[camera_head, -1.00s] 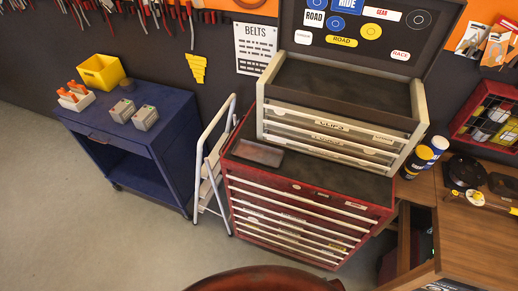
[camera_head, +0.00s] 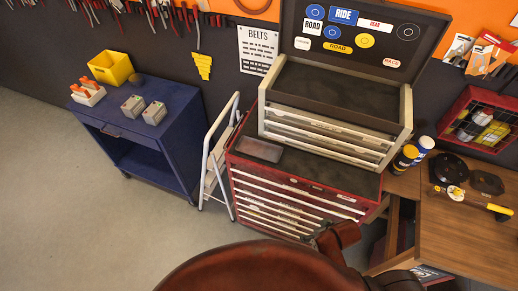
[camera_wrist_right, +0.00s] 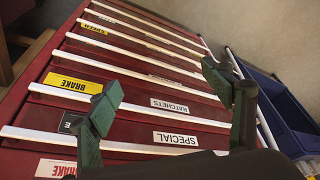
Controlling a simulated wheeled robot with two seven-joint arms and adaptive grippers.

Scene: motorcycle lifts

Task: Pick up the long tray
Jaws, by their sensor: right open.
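A long, shallow dark tray (camera_head: 259,150) with a thin pale rim lies flat on the left end of the red tool cabinet's top, beside the grey upper chest. Nothing touches it from above. My right gripper (camera_wrist_right: 172,100) shows in the wrist view, with its two green-padded fingers wide apart and nothing between them. It is in front of the labelled red drawers. The tray is not seen in that view. My left gripper is not in view.
The red cabinet (camera_head: 290,190) carries the open grey chest (camera_head: 330,138). A white folding step ladder (camera_head: 217,160) stands just left of it, then a blue cart (camera_head: 145,150). A wooden bench (camera_head: 465,235) is at right. Floor at left is clear.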

